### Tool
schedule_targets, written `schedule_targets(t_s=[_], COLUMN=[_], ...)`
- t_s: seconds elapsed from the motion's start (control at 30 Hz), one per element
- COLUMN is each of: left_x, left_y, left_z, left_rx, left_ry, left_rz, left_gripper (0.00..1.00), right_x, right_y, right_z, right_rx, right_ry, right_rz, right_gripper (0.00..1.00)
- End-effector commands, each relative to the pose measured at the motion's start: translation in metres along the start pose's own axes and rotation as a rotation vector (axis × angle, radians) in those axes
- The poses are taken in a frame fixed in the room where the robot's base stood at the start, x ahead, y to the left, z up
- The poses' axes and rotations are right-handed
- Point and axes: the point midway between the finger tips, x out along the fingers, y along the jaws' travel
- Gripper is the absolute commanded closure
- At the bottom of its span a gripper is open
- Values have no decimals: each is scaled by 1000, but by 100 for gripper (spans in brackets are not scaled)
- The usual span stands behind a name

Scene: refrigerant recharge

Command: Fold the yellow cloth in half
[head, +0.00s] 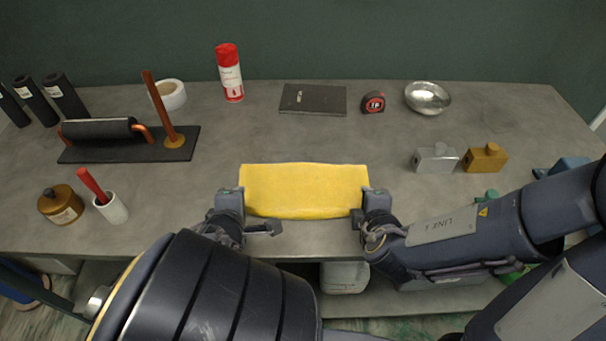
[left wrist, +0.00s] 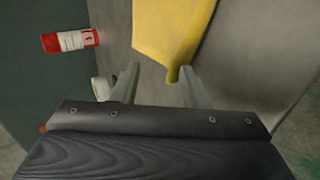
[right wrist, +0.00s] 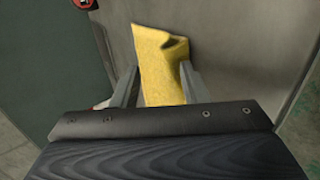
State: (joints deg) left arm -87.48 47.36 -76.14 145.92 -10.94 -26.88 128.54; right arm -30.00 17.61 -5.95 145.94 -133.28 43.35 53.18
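The yellow cloth (head: 304,188) lies near the front edge of the grey table, its front side rounded and bulging. My left gripper (head: 231,204) is at its left end. In the left wrist view the fingers (left wrist: 160,84) stand apart, with a narrow tip of the cloth (left wrist: 172,35) between them, closer to the right finger. My right gripper (head: 371,203) is at the right end. In the right wrist view its fingers (right wrist: 158,82) are also apart, with the cloth (right wrist: 160,65) between them and a curled fold at its far end. I cannot tell whether the fingers touch it.
The table (head: 200,180) is clear around and behind the cloth. A dark notebook (head: 313,99), tape measure (head: 373,102), metal bowl (head: 428,97) and red can (head: 229,72) stand at the back. A white cup (head: 111,208) is left; silver (head: 435,159) and brass blocks (head: 485,158) are right.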

Motion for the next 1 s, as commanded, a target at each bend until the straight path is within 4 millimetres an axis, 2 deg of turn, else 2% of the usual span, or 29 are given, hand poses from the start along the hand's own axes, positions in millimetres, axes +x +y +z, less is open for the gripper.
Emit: schedule_targets(t_s=[0.17, 0.33, 0.73, 1.0], left_x=[-6, -26, -76, -85], left_y=[6, 22, 46, 50], left_z=[2, 3, 2, 0], left_rx=[-2, -3, 4, 0], left_ry=[-5, -12, -4, 0], left_rz=[5, 4, 5, -1], left_gripper=[60, 60, 60, 60], right_x=[-6, -27, -76, -85], right_y=[6, 24, 47, 50], right_z=[0, 0, 0, 0], right_rx=[3, 7, 5, 0], right_ry=[1, 4, 2, 0], right_rz=[4, 9, 8, -1], right_gripper=[60, 60, 60, 60])
